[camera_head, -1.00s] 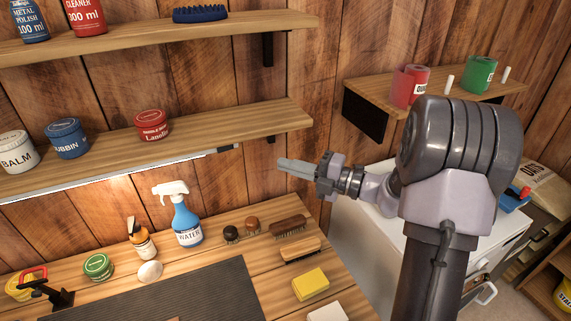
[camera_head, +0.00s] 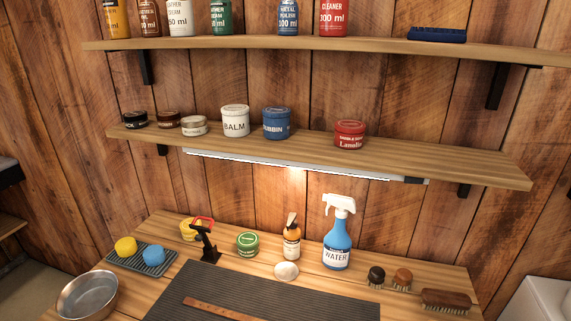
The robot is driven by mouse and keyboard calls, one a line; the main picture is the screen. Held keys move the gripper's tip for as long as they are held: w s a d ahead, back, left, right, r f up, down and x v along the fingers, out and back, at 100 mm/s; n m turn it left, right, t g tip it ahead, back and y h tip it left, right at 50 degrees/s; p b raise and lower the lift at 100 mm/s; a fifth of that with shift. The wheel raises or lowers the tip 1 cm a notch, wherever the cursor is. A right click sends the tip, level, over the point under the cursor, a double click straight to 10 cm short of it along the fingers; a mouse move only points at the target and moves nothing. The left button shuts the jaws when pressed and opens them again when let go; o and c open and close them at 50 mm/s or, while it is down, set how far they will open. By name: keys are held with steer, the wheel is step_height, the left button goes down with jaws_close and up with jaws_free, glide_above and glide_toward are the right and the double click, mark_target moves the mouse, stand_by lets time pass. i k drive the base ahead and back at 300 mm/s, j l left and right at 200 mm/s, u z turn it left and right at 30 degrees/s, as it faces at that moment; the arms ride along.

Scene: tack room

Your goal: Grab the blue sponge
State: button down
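A small round blue sponge (camera_head: 154,254) sits on a dark ridged tray (camera_head: 128,262) at the left end of the wooden bench. A yellow sponge (camera_head: 126,246) sits beside it on the same tray, to its left. My gripper and arm are outside the present view, so I cannot see whether the gripper is open or shut.
A metal bowl (camera_head: 86,296) stands in front of the tray. A black tool with a red handle (camera_head: 205,243), a green tin (camera_head: 247,244) and a blue spray bottle (camera_head: 337,236) stand to the right. A dark mat (camera_head: 270,296) covers the bench middle. Loaded shelves (camera_head: 440,160) overhang behind.

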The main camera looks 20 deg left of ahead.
mark_target(155, 255)
steer(key=u, duration=1.75)
steer(key=i+j+z, duration=0.15)
steer(key=i+j, duration=0.15)
steer(key=i+j+z, duration=0.1)
steer(key=i+j, duration=0.15)
steer(key=i+j+z, duration=0.15)
steer(key=j, duration=0.35)
steer(key=i+j+z, duration=0.15)
steer(key=i+j, duration=0.2)
steer(key=i+j+z, duration=0.1)
steer(key=j, duration=0.4)
steer(key=i, duration=0.1)
